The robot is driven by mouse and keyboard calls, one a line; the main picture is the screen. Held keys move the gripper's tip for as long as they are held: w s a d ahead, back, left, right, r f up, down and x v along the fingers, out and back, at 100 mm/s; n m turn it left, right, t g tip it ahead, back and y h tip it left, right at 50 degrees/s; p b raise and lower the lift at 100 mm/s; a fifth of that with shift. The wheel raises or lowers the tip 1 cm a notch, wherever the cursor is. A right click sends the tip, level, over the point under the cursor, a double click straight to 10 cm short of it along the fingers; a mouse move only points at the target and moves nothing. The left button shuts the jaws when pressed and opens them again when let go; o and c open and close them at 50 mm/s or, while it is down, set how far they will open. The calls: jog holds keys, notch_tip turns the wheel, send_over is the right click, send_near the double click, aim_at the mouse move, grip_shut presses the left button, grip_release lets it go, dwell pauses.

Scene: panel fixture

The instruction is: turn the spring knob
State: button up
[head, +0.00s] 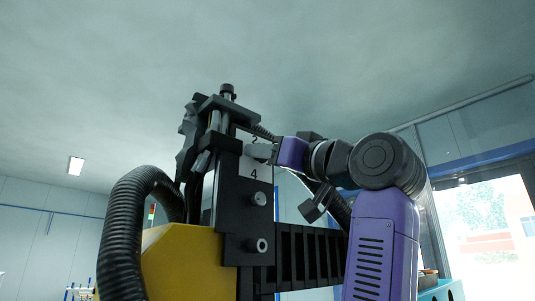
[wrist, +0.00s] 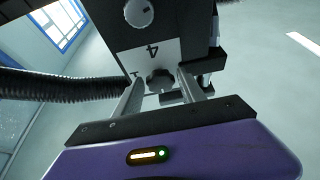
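In the wrist view a dark lobed knob (wrist: 160,80) sits on the white label plate (wrist: 165,50) marked 4, on the fixture's black upright. I take it to be the spring knob. My gripper (wrist: 160,88) is open, with one grey finger on each side of this knob. Small gaps seem to show between fingers and knob; I cannot tell if either touches. In the head view my gripper (head: 262,151) reaches the plate from the right, between the 2 and 4 marks. The knob is hidden there by the fingers.
A thick black corrugated hose (head: 122,225) and a yellow housing (head: 185,262) stand left. A slotted black beam (head: 312,255) runs right below my arm.

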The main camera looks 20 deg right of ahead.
grip_shut()
jog(key=shift+a+m, duration=0.1)
jog(key=shift+m, duration=0.4)
jog(key=m+g+h, duration=0.1)
jog(key=m+h, duration=0.2)
jog(key=m, duration=0.4)
jog(key=m+g+h, duration=0.1)
jog(key=m+h, duration=0.1)
jog(key=m, duration=0.5)
jog(key=r+m+g+h, duration=0.1)
jog(key=m+h, duration=0.2)
jog(key=m, duration=0.4)
jog(key=shift+s+a+h, duration=0.2)
jog(key=shift+a+h, duration=0.1)
jog(key=shift+a, duration=0.1)
jog(key=shift+m, duration=0.4)
jog(key=shift+o, duration=2)
grip_release()
